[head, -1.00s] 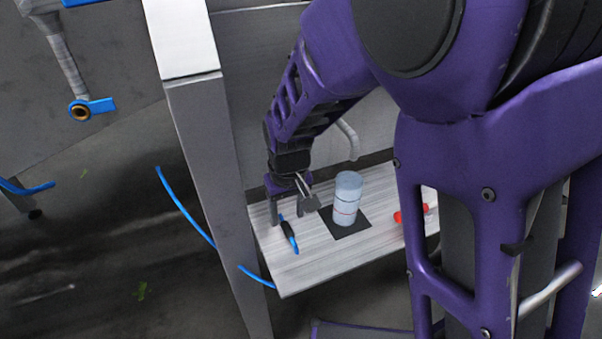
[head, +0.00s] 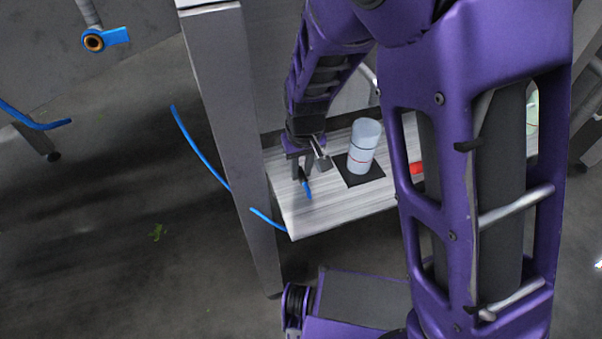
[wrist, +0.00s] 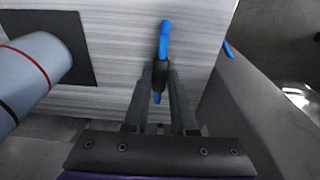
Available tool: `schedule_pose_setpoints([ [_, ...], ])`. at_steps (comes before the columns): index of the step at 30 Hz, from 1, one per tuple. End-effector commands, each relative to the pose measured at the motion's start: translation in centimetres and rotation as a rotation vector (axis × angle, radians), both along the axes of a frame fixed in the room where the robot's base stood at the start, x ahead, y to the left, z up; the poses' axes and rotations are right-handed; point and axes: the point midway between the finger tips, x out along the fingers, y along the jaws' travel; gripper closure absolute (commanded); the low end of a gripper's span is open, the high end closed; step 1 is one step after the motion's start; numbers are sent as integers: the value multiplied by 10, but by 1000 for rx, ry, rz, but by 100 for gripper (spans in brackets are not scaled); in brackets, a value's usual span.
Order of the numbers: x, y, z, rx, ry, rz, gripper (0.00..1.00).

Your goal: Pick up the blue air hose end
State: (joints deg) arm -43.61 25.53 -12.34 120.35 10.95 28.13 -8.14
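The blue air hose end (wrist: 164,42) lies on the pale striped shelf and has a blue part and a black grip. In the head view only its blue part (head: 308,191) shows clearly below my fingers. My gripper (head: 308,168) is low over the left part of the shelf. In the wrist view its fingers (wrist: 160,88) stand on both sides of the black grip and look flush with it. The hose end does not look lifted from the shelf. The exact contact at the fingertips is partly hidden.
A pale bottle (head: 364,146) stands on a dark square mat (head: 373,176) close right of my gripper. A red object (head: 416,168) is farther right on the shelf (head: 320,215). A grey post (head: 238,130) stands at left, with blue hose (head: 197,150) hanging beside it.

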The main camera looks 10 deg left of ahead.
Motion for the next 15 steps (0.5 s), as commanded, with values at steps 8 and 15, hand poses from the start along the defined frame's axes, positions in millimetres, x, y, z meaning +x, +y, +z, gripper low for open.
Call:
schedule_pose_setpoints([
  [8, 0, 0, 0, 0, 0, 0, 100],
  [15, 0, 0, 4, 1, -2, 0, 100],
])
